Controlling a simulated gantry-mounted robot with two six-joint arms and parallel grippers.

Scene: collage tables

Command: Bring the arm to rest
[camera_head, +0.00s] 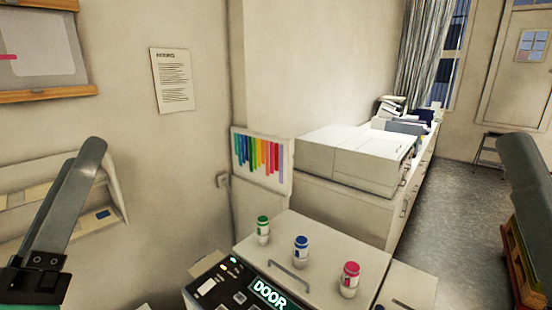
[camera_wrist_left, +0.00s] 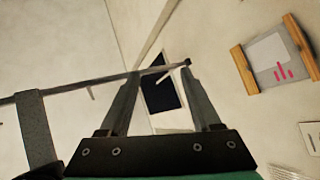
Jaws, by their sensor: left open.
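My left gripper (camera_head: 92,150) is raised at the left side of the head view, in front of the wall. In the left wrist view its two fingers (camera_wrist_left: 160,73) stand apart with nothing held between them. A thin dark rod-like thing crosses behind the fingertips in that view; I cannot tell what it is. A grey finger-like part of my right gripper (camera_head: 525,180) shows at the right edge of the head view. The rest of it is out of frame, so its jaws cannot be judged.
Below centre, a white cabinet (camera_head: 330,243) carries green (camera_head: 263,230), blue (camera_head: 301,250) and pink (camera_head: 350,280) capped bottles. A dark panel (camera_head: 235,285) reads DOOR. A white box (camera_head: 358,155) sits on the counter behind. Open floor (camera_head: 450,220) lies at right.

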